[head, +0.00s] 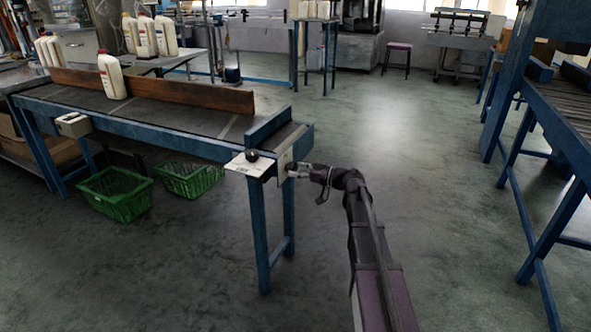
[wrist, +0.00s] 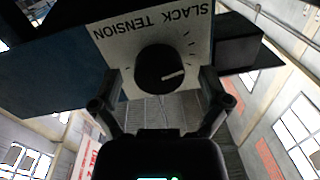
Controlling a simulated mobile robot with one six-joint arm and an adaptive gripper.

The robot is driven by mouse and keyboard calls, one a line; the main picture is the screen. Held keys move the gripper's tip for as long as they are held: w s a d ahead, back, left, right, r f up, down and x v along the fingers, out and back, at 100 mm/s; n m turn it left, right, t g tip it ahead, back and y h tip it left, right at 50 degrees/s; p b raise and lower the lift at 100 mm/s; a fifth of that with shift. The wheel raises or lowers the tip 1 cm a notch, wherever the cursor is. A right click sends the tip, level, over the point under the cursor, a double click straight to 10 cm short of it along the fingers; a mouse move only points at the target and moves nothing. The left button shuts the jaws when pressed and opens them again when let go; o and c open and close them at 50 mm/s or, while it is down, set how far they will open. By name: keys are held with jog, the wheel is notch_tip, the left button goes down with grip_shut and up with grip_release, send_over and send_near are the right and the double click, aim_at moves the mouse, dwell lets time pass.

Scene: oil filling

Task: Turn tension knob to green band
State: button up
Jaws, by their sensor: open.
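In the wrist view, a round black knob (wrist: 158,68) with a white pointer line sits on a pale plate (wrist: 120,45) reading "SLACK TENSION" upside down. The pointer aims right and slightly up, and dark tick marks run along the right side. No green band can be made out. My gripper (wrist: 155,97) is open, its two fingers apart to either side below the knob, with no visible grip on it. In the head view, my gripper (head: 297,170) is at the pale end plate (head: 285,162) of the blue-framed conveyor (head: 190,137); the gap there is too small to judge.
A flat pale plate (head: 241,165) with a black round part (head: 252,156) juts from the conveyor's corner. A white bottle (head: 112,77) stands on the belt by a brown guide rail (head: 170,92). Green crates (head: 115,195) lie underneath.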

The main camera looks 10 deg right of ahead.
jog(key=shift+w+a, duration=0.25)
jog(key=shift+a, duration=0.15)
